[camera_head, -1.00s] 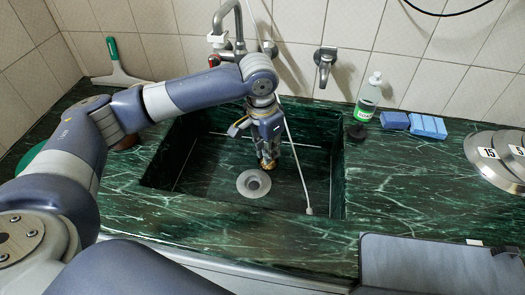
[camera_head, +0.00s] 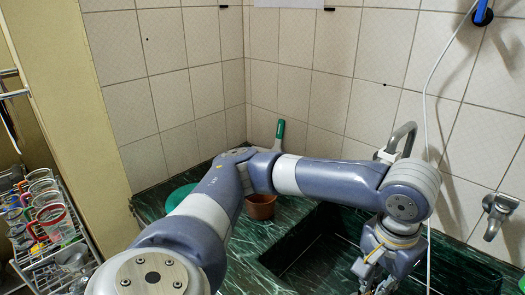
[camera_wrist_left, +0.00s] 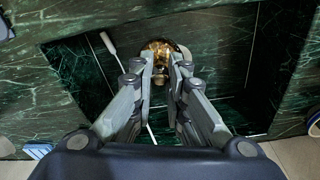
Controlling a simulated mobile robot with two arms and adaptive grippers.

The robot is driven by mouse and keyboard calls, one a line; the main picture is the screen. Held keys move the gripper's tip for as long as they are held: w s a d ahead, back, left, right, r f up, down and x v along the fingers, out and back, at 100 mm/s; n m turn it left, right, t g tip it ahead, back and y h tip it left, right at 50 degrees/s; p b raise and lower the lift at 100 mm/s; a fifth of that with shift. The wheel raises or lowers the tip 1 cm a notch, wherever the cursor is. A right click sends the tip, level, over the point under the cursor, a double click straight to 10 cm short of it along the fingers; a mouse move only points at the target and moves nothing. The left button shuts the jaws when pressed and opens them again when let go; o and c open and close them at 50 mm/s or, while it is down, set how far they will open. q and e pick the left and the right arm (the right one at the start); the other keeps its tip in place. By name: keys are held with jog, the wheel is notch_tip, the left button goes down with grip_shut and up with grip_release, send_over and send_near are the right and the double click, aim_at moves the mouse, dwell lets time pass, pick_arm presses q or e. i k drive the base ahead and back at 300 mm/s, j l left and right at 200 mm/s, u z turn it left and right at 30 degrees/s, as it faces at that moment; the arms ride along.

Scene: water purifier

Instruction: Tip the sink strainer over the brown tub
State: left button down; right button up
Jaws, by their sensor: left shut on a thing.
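The sink strainer (camera_wrist_left: 161,48) is a small golden, shiny piece at the fingertips in the left wrist view. My left gripper (camera_wrist_left: 160,72) is shut on it, with a finger on each side, over the green marble sink. In the head view my left gripper (camera_head: 368,276) hangs over the sink at the lower right; the strainer cannot be made out there. The brown tub (camera_head: 261,207) stands on the counter left of the sink, partly hidden behind my left arm. The gripper is to the right of the tub, apart from it. My right gripper is not in view.
A faucet (camera_head: 402,137) rises behind my left arm, and a white hose (camera_head: 425,110) hangs near the gripper. A green round item (camera_head: 178,198) and a green-handled squeegee (camera_head: 280,133) are near the tub. A rack of cups (camera_head: 55,225) stands far left.

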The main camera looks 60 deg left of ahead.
aim_at(259, 207)
jog(key=k+j, duration=0.1)
jog(key=j, duration=0.8)
jog(key=k+j, duration=0.15)
jog(key=j, duration=0.75)
jog(key=k, duration=0.05)
